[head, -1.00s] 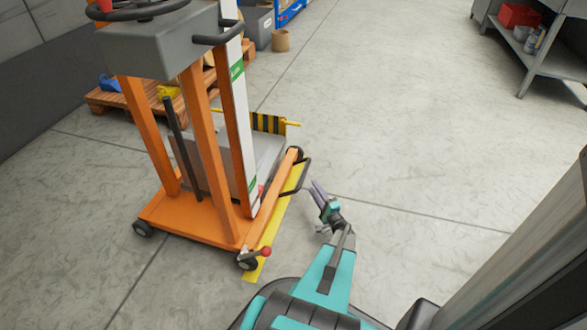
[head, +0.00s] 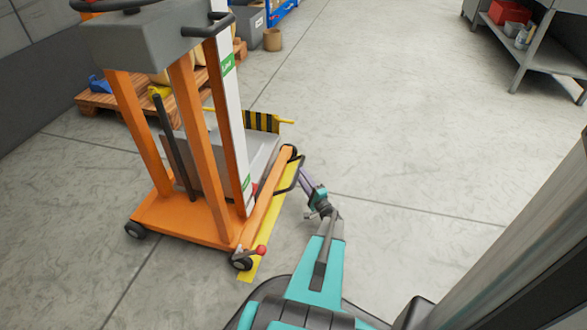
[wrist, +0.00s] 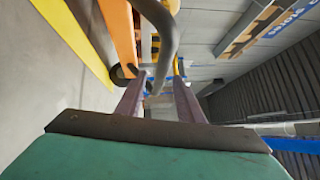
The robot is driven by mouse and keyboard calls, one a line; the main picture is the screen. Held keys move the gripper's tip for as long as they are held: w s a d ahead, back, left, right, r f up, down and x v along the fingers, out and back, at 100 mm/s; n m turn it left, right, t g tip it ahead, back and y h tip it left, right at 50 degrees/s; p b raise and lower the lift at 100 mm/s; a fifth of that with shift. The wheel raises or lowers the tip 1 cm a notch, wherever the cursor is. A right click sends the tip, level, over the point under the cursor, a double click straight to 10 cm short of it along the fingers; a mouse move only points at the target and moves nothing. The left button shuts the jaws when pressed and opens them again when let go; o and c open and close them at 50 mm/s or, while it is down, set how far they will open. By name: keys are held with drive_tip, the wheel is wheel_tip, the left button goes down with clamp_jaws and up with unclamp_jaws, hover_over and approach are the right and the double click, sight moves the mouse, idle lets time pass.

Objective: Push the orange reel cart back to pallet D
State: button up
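The orange reel cart (head: 185,219) stands upright on the floor at left in the head view, with a grey box on top and a black loop handle (head: 297,178) low on its right side. In the wrist view the dark handle bar (wrist: 168,45) runs down in front of my fingers. My gripper (head: 304,178) is at this loop; its two fingers (wrist: 158,100) are apart, with the bar seeming to lie between them. Whether they touch it I cannot tell. A wooden pallet (head: 100,101) lies behind the cart; no letter D is legible on it.
A yellow floor strip (head: 252,268) runs beside the cart's right side. A black-and-yellow striped plate (head: 262,122) sticks up behind it. A brown tub (head: 272,40) stands farther back. A grey shelf (head: 545,55) is at upper right. The floor between is clear.

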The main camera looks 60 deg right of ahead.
drive_tip(key=b+x, duration=0.3)
drive_tip(key=x, duration=0.5)
clamp_jaws()
